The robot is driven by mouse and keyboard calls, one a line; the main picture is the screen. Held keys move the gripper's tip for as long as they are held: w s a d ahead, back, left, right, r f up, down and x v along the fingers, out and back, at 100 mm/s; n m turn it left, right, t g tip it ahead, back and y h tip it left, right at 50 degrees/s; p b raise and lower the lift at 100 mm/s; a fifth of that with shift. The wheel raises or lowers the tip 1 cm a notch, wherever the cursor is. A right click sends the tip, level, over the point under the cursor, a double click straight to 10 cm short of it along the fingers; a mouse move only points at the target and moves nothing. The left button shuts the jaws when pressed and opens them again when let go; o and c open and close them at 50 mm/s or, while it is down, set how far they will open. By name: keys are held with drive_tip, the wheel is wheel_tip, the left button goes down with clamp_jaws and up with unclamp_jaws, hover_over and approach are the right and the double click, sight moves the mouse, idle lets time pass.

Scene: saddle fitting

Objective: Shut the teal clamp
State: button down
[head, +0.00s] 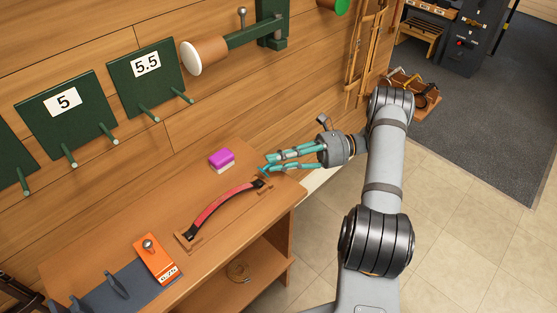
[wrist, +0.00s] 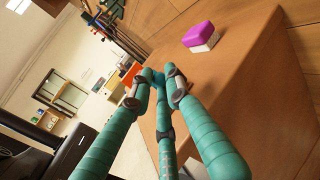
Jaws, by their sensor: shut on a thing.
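The teal clamp (head: 264,171) is a small teal-blue piece at the far right end of the bench, beside the upper end of a red strap (head: 222,207). My gripper (head: 270,164) has teal-wrapped fingers and reaches in from the right, its fingertips at the clamp. In the wrist view, the fingers of my gripper (wrist: 160,78) converge on a darker teal bit of the clamp (wrist: 158,77) and are shut on it. The fingers hide most of the clamp, so I cannot tell how far its lever is closed.
A purple and white block (head: 222,160) lies on the bench (head: 180,190) behind the strap. An orange plate (head: 155,262) and a dark blue mat (head: 125,292) are at the near left. The wooden wall with green numbered panels (head: 62,102) rises behind. The floor at right is open.

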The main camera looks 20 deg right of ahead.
sight(263, 170)
drive_tip(key=shift+r, duration=0.15)
drive_tip(key=p, duration=0.1)
drive_tip(key=h+p, duration=0.1)
drive_tip(key=shift+s+a+r+n+p, duration=0.1)
drive_tip(key=shift+a+r+n+p, duration=0.1)
drive_tip(key=shift+r+n+p, duration=0.15)
drive_tip(key=shift+s+a+r+n+h+p, duration=0.15)
drive_tip(key=shift+a+r+n+h+p, duration=0.15)
drive_tip(key=shift+h+p, duration=0.55)
drive_tip(key=shift+s+a+r+n+t+h+p, duration=0.15)
drive_tip(key=shift+a+n+h+p, duration=0.1)
drive_tip(key=shift+h+p, duration=0.35)
drive_tip(key=shift+s+a+n+t+h+p, duration=0.1)
drive_tip(key=shift+a+n+t+h+p, duration=0.1)
drive_tip(key=shift+h+p, duration=0.3)
drive_tip(key=h, duration=0.2)
drive_tip(key=a+n+t+h+b, duration=0.1)
drive_tip(key=shift+s+a+f, duration=0.1)
drive_tip(key=shift+s+f, duration=0.15)
drive_tip(key=shift+s, duration=0.1)
drive_tip(key=shift+s+a+f+n+t+h+b, duration=0.1)
drive_tip(key=shift+s+a+n+t+h+b, duration=0.2)
drive_tip(key=shift+h+b, duration=0.55)
drive_tip(key=shift+s+a+n+t+h+b, duration=0.1)
drive_tip(key=shift+a+n+t+h+b, duration=0.2)
drive_tip(key=shift+h+b, duration=0.5)
drive_tip(key=shift+s, duration=0.1)
drive_tip(key=c, duration=2)
unclamp_jaws()
